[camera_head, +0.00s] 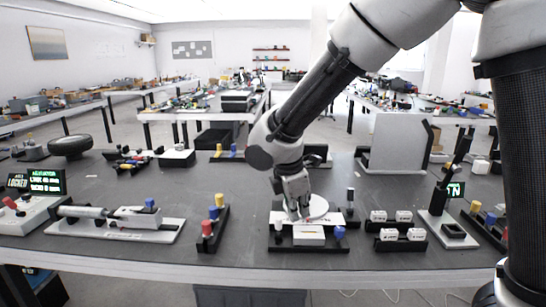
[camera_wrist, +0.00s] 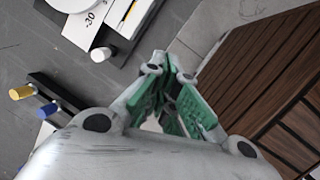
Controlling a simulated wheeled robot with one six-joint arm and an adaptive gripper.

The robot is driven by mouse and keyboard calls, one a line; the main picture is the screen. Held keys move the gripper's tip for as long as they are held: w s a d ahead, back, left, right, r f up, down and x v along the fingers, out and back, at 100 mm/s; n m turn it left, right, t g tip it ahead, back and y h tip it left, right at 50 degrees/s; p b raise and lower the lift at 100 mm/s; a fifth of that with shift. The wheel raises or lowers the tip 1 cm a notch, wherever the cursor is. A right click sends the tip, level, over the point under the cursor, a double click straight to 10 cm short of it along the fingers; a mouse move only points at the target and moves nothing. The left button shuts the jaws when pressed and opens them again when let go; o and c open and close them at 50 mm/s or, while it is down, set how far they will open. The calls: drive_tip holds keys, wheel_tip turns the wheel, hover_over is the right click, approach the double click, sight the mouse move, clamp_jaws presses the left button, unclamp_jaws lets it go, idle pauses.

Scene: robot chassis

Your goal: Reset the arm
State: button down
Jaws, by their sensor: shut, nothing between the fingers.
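My gripper (camera_head: 297,208) is at the end of my arm, reaching down over the middle of the dark workbench (camera_head: 110,200). In the head view it is low over a white plate with a round white disc (camera_head: 318,206). In the wrist view the green-padded fingers (camera_wrist: 168,85) are together, with nothing held between them. Whether the fingertips touch the plate is hard to tell.
A box (camera_head: 308,235) stands just in front of my gripper. Racks with coloured pegs (camera_head: 212,226) are to the left, white blocks (camera_head: 390,234) to the right. A tall grey stand (camera_head: 395,150) is behind right. A wooden panelled surface (camera_wrist: 265,85) fills the wrist view's right.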

drive_tip(key=s+d+r+m, duration=0.4)
drive_tip(key=s+d+m, duration=0.2)
drive_tip(key=d, duration=0.4)
drive_tip(key=s+d+r+m+t+y, duration=0.1)
drive_tip(key=s+d+r+m, duration=0.3)
drive_tip(key=s+d+m, duration=0.2)
drive_tip(key=s+d+r+m+y, duration=0.1)
drive_tip(key=s+d+r+m, duration=0.3)
drive_tip(key=d+m, duration=0.5)
drive_tip(key=s+d, duration=0.2)
drive_tip(key=d, duration=0.3)
drive_tip(key=shift+s+t, duration=0.3)
drive_tip(key=shift+t, duration=0.1)
drive_tip(key=c, duration=2.2)
unclamp_jaws()
drive_tip(key=shift+r, duration=0.1)
